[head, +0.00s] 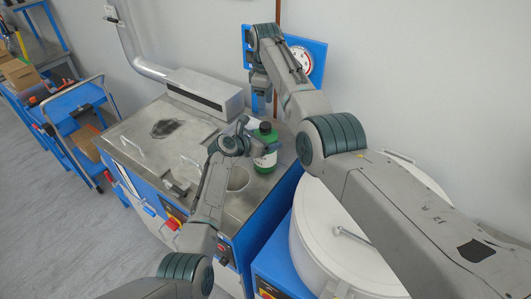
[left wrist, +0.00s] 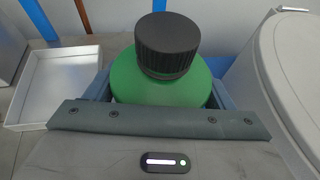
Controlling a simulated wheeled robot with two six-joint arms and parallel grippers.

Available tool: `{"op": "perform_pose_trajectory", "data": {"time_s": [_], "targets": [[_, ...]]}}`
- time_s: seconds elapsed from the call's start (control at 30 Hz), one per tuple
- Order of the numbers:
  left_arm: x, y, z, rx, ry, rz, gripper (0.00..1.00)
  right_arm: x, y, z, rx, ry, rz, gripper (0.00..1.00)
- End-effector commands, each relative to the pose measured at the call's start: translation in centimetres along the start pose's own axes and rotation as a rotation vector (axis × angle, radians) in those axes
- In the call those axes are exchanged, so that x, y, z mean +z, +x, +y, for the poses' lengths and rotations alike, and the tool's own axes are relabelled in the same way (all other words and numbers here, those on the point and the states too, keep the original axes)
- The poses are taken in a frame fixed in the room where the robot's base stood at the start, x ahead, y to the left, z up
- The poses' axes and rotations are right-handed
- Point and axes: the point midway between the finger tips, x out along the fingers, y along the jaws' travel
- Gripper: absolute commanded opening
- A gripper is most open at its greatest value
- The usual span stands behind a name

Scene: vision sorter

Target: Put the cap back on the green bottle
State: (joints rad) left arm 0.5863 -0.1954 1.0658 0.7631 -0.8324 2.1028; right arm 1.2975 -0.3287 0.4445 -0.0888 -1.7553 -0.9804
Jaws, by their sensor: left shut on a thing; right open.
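The green bottle (head: 266,157) stands upright near the right end of the steel-topped bench. My left gripper (head: 261,143) is shut around its upper body. In the left wrist view the green shoulder (left wrist: 158,88) sits between the two fingers. A black ribbed cap (left wrist: 168,42) is on top of the bottle, and it also shows in the head view (head: 265,127). I cannot tell how tightly the cap sits. My right gripper (head: 262,90) is open and empty, above and behind the bottle, pointing down. The bottle's base is partly hidden.
A shallow pale tray (left wrist: 58,122) lies left of the bottle in the left wrist view. A large white round vessel (head: 311,234) stands right of the bench. A blue panel with a gauge (head: 303,60) is on the wall behind.

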Motion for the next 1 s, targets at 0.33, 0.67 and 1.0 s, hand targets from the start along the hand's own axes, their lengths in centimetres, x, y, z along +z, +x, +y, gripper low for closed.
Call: {"op": "perform_pose_trajectory", "data": {"time_s": [0.33,0.67,1.0], "targets": [[0.01,-0.01,0.01,0.0,0.0,0.0,0.12,-0.01,-0.01,0.0,0.0,-0.673,0.0,0.54],[0.01,-0.01,0.02,0.0,0.0,0.0,0.12,-0.01,-0.01,0.0,0.0,-1.165,0.0,0.54],[0.01,-0.01,0.02,0.0,0.0,0.0,0.12,-0.01,-0.01,0.0,0.0,-1.274,0.0,0.54]]}}
